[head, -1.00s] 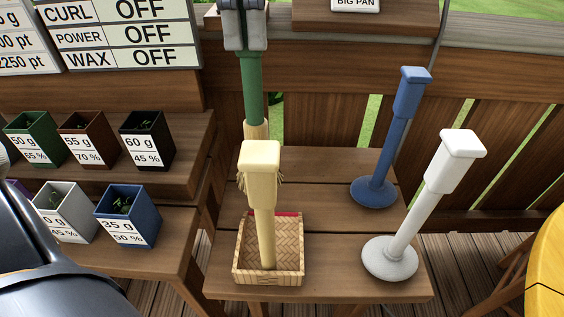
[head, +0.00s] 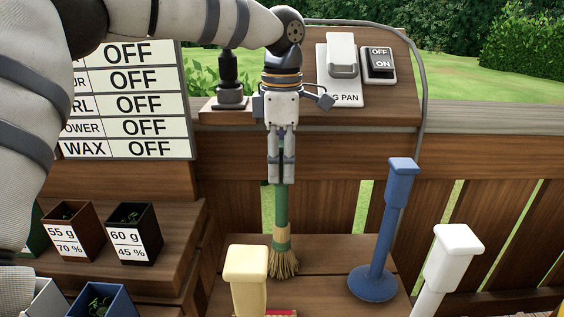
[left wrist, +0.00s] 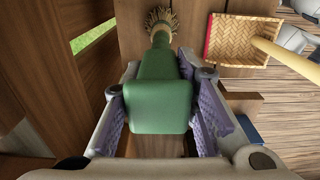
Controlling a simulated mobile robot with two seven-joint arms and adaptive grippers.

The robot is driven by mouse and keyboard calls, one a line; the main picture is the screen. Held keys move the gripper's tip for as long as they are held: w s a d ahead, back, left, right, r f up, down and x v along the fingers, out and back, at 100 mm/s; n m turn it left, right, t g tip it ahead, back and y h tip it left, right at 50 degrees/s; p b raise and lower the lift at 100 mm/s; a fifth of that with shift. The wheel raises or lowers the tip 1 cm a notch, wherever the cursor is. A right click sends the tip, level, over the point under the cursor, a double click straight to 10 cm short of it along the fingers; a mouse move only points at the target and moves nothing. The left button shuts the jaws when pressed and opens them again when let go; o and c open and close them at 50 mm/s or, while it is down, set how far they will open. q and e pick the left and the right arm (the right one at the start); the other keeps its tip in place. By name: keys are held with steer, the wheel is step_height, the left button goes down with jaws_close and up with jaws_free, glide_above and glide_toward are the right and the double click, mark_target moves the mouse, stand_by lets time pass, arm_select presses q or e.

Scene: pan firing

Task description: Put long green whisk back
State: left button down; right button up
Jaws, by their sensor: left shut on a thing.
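The long green whisk (head: 281,215) has a green handle and straw bristles. It hangs upright, bristles down, in front of the fence at the back of the small wooden table. My left gripper (head: 281,180) points down and is shut on the top of its handle. In the left wrist view the handle's block-like green end (left wrist: 160,105) sits between the gripper's purple pads (left wrist: 165,110), and the bristles (left wrist: 158,18) lie beyond. I cannot tell whether the bristles touch the table. My right gripper is not in view.
A cream-handled tool (head: 247,275) stands in front of the whisk; a woven basket (left wrist: 232,42) shows in the left wrist view. A blue tool (head: 385,230) and a white tool (head: 450,260) stand to the right. Small labelled pots (head: 132,232) are at left.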

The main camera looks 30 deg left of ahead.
arm_select(q)
steer(key=shift+s+r, duration=0.1)
steer(key=shift+r, duration=0.05)
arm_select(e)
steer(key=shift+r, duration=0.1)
arm_select(q)
steer(key=c, duration=1.3)
jaws_free()
steer(key=shift+f, duration=0.25)
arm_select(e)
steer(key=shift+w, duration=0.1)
arm_select(q)
steer(key=shift+f, duration=0.1)
steer(key=r, duration=0.4)
steer(key=r+b, duration=0.1)
steer(key=r, duration=0.2)
steer(key=w+r, duration=0.1)
steer(key=r, duration=0.3)
steer(key=shift+d+r, duration=0.25)
steer(key=shift+r, duration=0.05)
steer(key=shift+s+r, duration=0.1)
steer(key=shift+r, duration=0.3)
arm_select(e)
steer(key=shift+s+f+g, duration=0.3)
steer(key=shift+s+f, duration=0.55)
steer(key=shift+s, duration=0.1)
